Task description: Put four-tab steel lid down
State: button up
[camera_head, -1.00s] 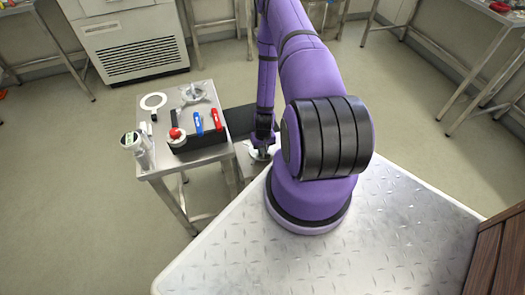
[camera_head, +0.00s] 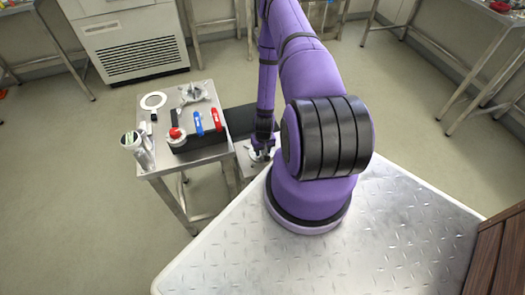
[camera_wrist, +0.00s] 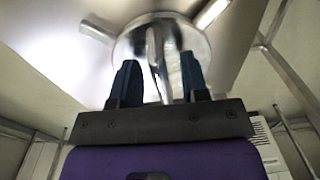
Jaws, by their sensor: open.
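The steel lid (camera_wrist: 132,46) is a round, shiny disc with a raised upright handle (camera_wrist: 155,58) in the middle and tabs sticking out at its rim; two tabs show clearly in the wrist view. My gripper (camera_wrist: 159,70) is open, with one dark finger on each side of the handle and gaps between. In the head view, my gripper (camera_head: 262,154) is low beside the steel table, at the lid, which is mostly hidden by it. The lid appears to rest on a pale, low surface (camera_head: 246,166).
A steel table (camera_head: 160,166) left of my gripper holds a white ring (camera_head: 153,100), a steel spoked piece (camera_head: 193,93), a dark block (camera_head: 190,143) with blue and red handles and a red knob, and a pale cylinder (camera_head: 138,148). Open floor lies left.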

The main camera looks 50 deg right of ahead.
jog(key=w+a+r+n+t, duration=0.1)
jog(key=w+a+r, duration=0.15)
jog(key=r, duration=1.05)
jog(key=w+a+r+n, duration=0.1)
jog(key=w+r, duration=0.3)
jog(key=r, duration=0.9)
jog(key=w+a+r+t, duration=0.1)
jog(key=w+r, duration=0.2)
jog(key=r, duration=1)
jog(key=s+a+r+n+t, duration=0.1)
jog(key=a+r, duration=0.3)
jog(key=r, duration=0.5)
jog(key=s+a+r+n, duration=0.1)
jog(key=s+a+r, duration=0.1)
jog(key=a+r, duration=0.45)
jog(key=s+a+r+n+t, duration=0.1)
jog(key=s+a+r, duration=0.3)
jog(key=s+r, duration=0.4)
jog(key=s+a+r+n, duration=0.1)
jog(key=s+a+r, duration=0.3)
jog(key=s+r, duration=0.5)
jog(key=shift+s+t, duration=0.4)
jog(key=shift+s, duration=0.5)
